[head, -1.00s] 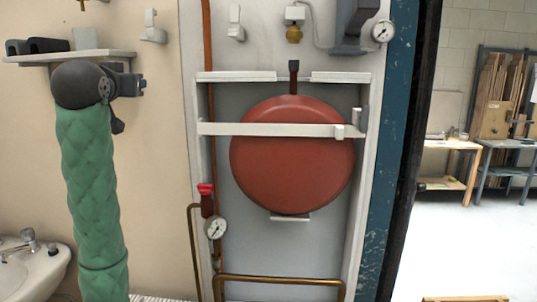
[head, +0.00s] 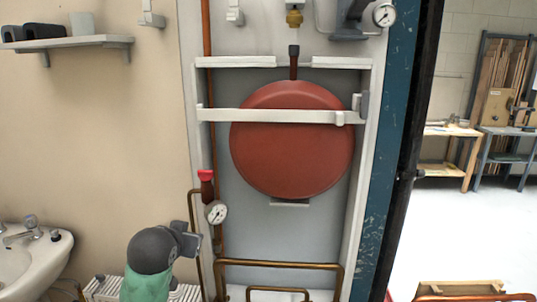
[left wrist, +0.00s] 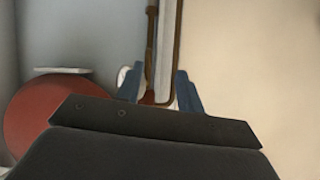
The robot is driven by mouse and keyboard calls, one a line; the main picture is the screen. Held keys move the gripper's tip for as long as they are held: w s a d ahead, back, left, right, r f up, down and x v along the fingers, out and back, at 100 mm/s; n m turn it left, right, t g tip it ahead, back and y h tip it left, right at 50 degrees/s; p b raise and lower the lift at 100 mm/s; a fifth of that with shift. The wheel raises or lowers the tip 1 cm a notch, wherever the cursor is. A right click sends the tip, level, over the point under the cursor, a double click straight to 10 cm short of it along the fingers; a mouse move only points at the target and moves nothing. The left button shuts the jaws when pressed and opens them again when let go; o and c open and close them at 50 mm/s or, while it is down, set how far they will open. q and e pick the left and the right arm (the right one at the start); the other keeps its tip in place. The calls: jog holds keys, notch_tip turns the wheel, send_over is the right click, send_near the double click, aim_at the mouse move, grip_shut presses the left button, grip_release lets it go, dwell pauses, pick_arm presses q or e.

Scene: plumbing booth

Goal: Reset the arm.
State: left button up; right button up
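My left arm, in a green sleeve, comes in low in the head view. Its grey gripper (head: 190,242) is just below and left of the pressure gauge (head: 216,212) and the red-handled valve (head: 206,187); whether it touches the pipes I cannot tell from here. In the left wrist view the two blue fingers of the left gripper (left wrist: 158,76) stand apart with nothing held between them. A pipe and part of a round gauge show behind the gap. My right gripper is in neither view.
A red round tank (head: 292,150) sits behind a white bar in the wall frame. A white radiator (head: 103,289) and sink (head: 35,262) are at lower left. A shelf (head: 75,43) is at upper left. Copper pipes (head: 280,266) run below the tank.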

pick_arm(q)
jog(key=s+d+f+g+h, duration=0.1)
jog(key=s+d+f+g, duration=0.2)
jog(key=s+f, duration=0.7)
jog(key=s+d+f+g, duration=0.2)
jog(key=s+f, duration=0.4)
jog(key=f, duration=0.7)
jog(key=s+f+g, duration=0.2)
jog(key=s+f, duration=0.5)
jog(key=s, duration=0.3)
jog(key=s+d+f+g, duration=0.1)
jog(key=s+f+g, duration=0.1)
jog(key=s+f, duration=0.5)
jog(key=s, duration=0.4)
jog(key=shift+s+d+f+g+p, duration=0.15)
jog(key=shift+d+f+g+p, duration=0.15)
jog(key=shift+g, duration=0.1)
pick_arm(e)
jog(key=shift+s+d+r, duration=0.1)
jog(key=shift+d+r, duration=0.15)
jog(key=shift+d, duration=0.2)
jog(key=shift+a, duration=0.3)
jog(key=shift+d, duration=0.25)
